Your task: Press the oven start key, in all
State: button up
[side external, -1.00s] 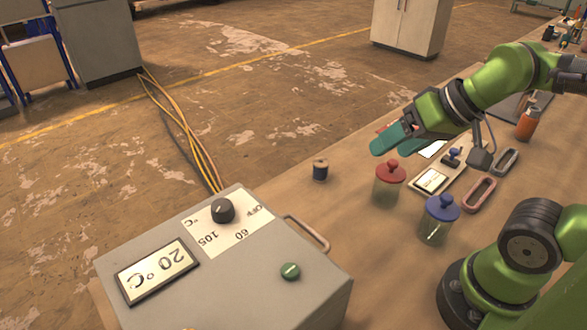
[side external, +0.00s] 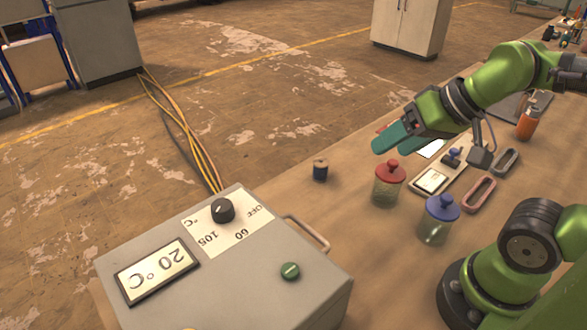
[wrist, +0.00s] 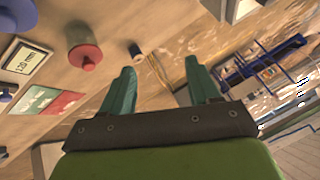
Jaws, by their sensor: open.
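The grey oven box (side external: 315,297) stands at the front left in the side external view. A black dial (side external: 223,210) points on a white scale marked OFF, 60 and 105, and the display (side external: 157,270) reads 20 °C. My gripper (side external: 388,139), with teal fingers, is up and to the right of the oven, above the bench and well apart from the key. In the wrist view my gripper (wrist: 160,88) is open, with nothing between its fingers. The oven key cannot be made out there.
A red-lidded jar (side external: 388,185), a blue-lidded jar (side external: 438,220) and a dark spool (side external: 320,169) stand on the bench between my gripper and the oven. A metal handle (side external: 308,233) sticks out of the oven's side.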

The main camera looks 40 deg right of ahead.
grip_shut()
dwell(1.5)
